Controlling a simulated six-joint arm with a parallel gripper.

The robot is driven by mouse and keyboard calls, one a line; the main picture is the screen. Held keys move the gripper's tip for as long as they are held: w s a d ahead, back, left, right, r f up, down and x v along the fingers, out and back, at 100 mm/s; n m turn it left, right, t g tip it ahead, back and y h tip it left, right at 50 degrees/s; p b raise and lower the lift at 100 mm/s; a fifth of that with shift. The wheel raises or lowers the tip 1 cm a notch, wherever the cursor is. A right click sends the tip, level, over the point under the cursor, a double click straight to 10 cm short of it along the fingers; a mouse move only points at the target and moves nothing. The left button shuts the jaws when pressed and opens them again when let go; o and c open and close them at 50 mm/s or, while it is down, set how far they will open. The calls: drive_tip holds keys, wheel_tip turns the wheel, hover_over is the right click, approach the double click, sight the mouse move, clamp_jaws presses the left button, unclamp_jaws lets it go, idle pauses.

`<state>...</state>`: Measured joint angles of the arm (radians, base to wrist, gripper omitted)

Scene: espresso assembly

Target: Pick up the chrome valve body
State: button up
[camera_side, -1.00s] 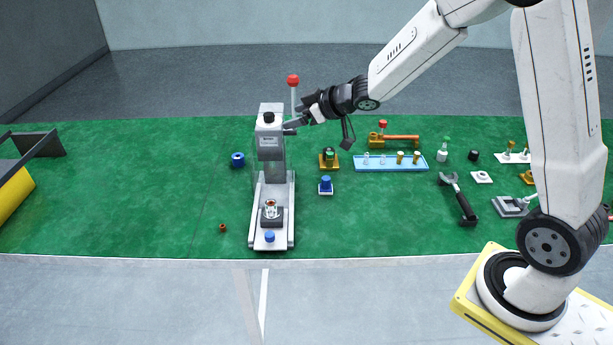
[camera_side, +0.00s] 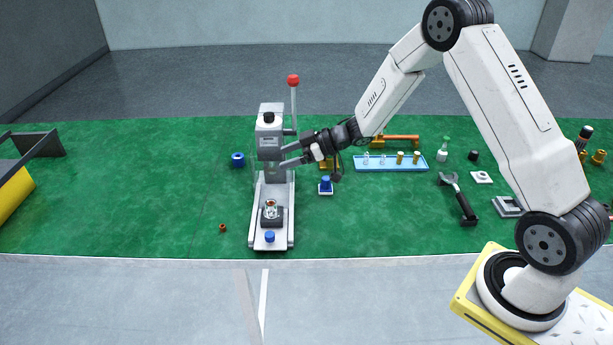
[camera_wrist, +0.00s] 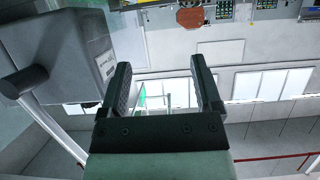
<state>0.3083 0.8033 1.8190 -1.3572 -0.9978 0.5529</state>
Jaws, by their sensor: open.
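A small silvery part with a copper-coloured top, which looks like the chrome valve body (camera_side: 270,208), sits upright in a dark fixture (camera_side: 271,219) on the base of the grey press (camera_side: 269,142). My gripper (camera_side: 284,157) is open and points left beside the press head, well above the part. In the side view I cannot tell whether its fingers touch the press. In the wrist view my gripper (camera_wrist: 160,70) has two dark fingers spread apart with nothing between them. The grey press head (camera_wrist: 75,50) fills the upper left there, and the valve body does not show.
The press lever with its red knob (camera_side: 293,80) rises just above my gripper. A blue-topped part (camera_side: 325,185) stands right of the press, and a light-blue tray (camera_side: 390,163) lies farther right.

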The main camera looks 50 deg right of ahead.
approach(273, 203)
drive_tip(key=x, duration=0.4)
drive_tip(key=shift+w+a+f, duration=0.1)
drive_tip(key=shift+w+f, duration=0.1)
drive_tip(key=shift+w, duration=0.1)
drive_tip(key=shift+x, duration=3.9)
drive_tip(key=shift+s, duration=0.1)
